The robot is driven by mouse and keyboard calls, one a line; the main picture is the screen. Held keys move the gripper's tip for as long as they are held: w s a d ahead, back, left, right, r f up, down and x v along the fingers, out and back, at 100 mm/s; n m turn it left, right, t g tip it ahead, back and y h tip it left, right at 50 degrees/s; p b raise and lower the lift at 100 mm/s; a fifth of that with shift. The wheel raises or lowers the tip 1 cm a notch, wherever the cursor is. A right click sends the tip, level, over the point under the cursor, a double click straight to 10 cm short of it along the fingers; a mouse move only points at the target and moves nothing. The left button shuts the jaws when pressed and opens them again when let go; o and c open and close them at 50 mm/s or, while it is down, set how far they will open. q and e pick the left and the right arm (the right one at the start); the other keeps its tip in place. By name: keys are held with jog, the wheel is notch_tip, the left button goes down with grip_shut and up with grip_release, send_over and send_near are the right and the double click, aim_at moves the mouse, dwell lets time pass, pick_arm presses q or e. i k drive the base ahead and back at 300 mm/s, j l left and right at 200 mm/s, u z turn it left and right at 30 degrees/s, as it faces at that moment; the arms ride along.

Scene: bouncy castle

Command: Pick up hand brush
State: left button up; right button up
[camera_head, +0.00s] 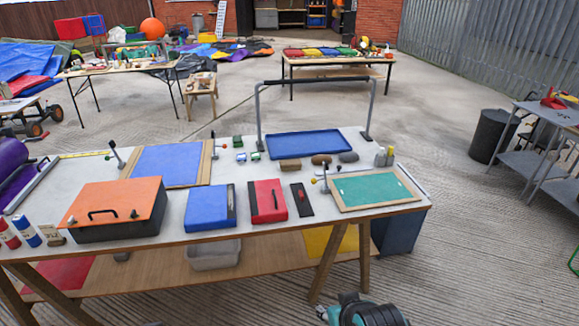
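I cannot clearly make out a hand brush. On the near workbench (270,222), a small brown block (290,165) and a rounded brown piece (321,159) lie in front of the blue tray; both are too small to identify. A small tan and dark item (52,236) stands at the bench's left end beside the bottles; its kind is also unclear. Neither of my grippers shows in the head view.
The bench holds an orange-lidded box (115,205), blue case (208,208), red case (267,201), green panel (375,190), blue tray (310,144) and metal frame (315,80).

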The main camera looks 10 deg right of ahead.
aim_at(290, 165)
jog(key=i+l+u, duration=0.1)
jog(key=i, duration=0.4)
jog(key=i+l+u, duration=0.15)
jog(key=i, duration=0.3)
jog(key=i+l+u, duration=0.1)
jog(key=i, duration=0.4)
jog(key=i+l+u, duration=0.1)
jog(key=i+l, duration=0.2)
jog(key=i, duration=0.15)
